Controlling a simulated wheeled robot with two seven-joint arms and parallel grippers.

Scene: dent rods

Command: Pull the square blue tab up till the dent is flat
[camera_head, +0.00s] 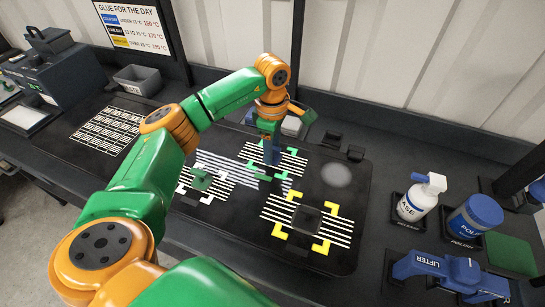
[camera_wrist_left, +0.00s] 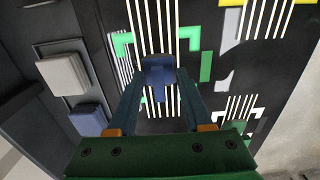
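The blue tab (camera_wrist_left: 158,72) stands on the striped dent patch with green corner marks (camera_wrist_left: 205,66). In the head view this green-marked patch (camera_head: 293,160) lies at the middle of the dark panel, partly behind my arm. My left gripper (camera_head: 268,152) is directly over it, pointing down. In the left wrist view the fingers of my left gripper (camera_wrist_left: 160,88) are on both sides of the tab, with little or no gap visible. I cannot tell whether they press on it. The dent's depth under the tab is hidden. My right gripper is not in view.
A green tab (camera_head: 201,179) sits in the white-marked patch, and a dark square (camera_head: 306,219) in the yellow-marked one. A spray bottle (camera_head: 420,200), a polish tub (camera_head: 475,218) and a blue lifter (camera_head: 445,272) stand at the right. A grey bin (camera_head: 138,80) is at the back left.

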